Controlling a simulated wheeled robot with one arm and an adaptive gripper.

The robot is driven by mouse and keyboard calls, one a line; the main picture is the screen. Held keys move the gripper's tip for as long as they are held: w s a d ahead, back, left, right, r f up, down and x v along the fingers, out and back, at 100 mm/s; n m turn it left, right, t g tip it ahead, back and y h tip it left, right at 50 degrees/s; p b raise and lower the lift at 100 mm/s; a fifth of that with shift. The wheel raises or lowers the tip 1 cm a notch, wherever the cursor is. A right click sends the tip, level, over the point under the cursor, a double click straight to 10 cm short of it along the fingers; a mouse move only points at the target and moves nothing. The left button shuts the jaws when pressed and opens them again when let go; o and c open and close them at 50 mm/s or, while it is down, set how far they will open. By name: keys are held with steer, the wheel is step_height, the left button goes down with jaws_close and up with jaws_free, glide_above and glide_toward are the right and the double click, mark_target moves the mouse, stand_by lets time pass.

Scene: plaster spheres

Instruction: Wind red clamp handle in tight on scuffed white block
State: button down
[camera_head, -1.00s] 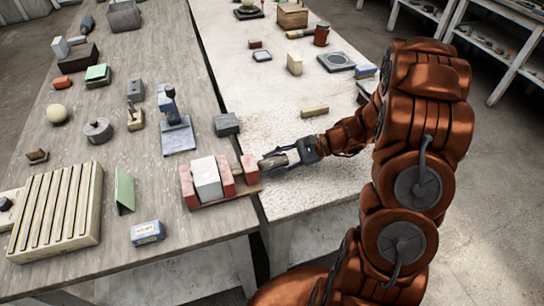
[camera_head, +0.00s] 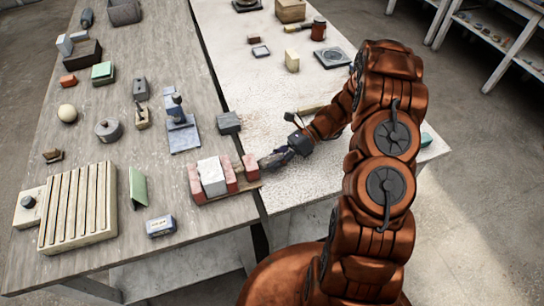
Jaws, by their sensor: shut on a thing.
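The clamp lies at the front right corner of the grey wooden table, with a wooden base (camera_head: 215,197) and several red blocks. The scuffed white block (camera_head: 211,172) sits upright between the left red jaw (camera_head: 195,185) and the middle red jaw (camera_head: 229,174). I cannot tell whether a thin gap is left beside it. A right red end block (camera_head: 250,167) stands a little apart from the middle jaw. My gripper (camera_head: 268,161) is at the right end of the clamp, low and roughly level, shut on the clamp handle. The handle is mostly hidden by the fingers.
A grey block (camera_head: 228,123) and a blue-based stand (camera_head: 183,137) are behind the clamp. A slatted pale rack (camera_head: 78,205), a green wedge (camera_head: 138,187) and a small blue-white box (camera_head: 160,226) lie left. A pale bench (camera_head: 300,190) stands under my arm.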

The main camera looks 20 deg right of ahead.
steer(key=m+g+p, duration=0.1)
steer(key=m+g, duration=0.1)
steer(key=m, duration=0.1)
steer(key=shift+m+y, duration=0.3)
stand_by(0.4)
steer(key=c, duration=1)
jaws_free()
steer(key=shift+v, duration=3.75)
